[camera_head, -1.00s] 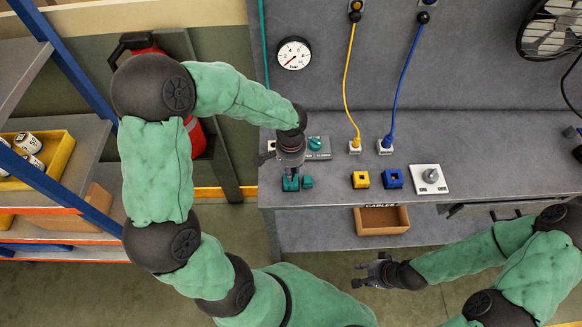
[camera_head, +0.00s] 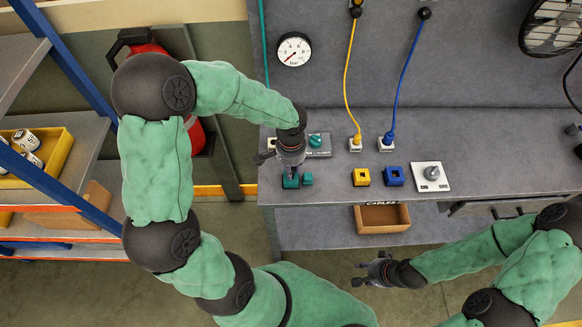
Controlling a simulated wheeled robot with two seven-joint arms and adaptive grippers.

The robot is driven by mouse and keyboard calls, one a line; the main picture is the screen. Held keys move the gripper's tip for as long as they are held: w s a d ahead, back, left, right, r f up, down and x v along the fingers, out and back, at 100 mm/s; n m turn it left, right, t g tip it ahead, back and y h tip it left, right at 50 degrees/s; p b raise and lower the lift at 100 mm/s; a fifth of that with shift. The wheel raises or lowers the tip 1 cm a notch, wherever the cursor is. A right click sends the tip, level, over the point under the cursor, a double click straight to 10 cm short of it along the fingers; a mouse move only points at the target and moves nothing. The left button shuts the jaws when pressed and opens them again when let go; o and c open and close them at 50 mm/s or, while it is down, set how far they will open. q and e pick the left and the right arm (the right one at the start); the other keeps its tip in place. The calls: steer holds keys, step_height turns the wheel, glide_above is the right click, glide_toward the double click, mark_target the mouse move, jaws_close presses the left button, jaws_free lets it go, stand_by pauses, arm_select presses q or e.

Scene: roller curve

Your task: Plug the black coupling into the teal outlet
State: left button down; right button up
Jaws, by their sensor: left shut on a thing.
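The teal outlet (camera_head: 290,183) is a small block near the front left edge of the grey bench. A smaller teal piece (camera_head: 307,178) sits just right of it. My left gripper (camera_head: 291,174) points down directly over the teal outlet, shut on the black coupling. The coupling is mostly hidden, dark against the dark fingers, and I cannot tell how deep it sits in the outlet. My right gripper (camera_head: 361,274) is open and empty, low in front of the bench.
A yellow block (camera_head: 361,177), a blue block (camera_head: 393,176) and a white plate with a grey knob (camera_head: 431,177) stand to the right on the bench. A grey box with a teal knob (camera_head: 318,145) is behind the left gripper. A cardboard bin (camera_head: 382,219) is below.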

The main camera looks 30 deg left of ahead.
arm_select(q)
steer(key=shift+f+b, duration=0.75)
steer(key=shift+f, duration=0.05)
stand_by(0.8)
steer(key=c, duration=1)
jaws_free()
step_height(320, 180, up, 12)
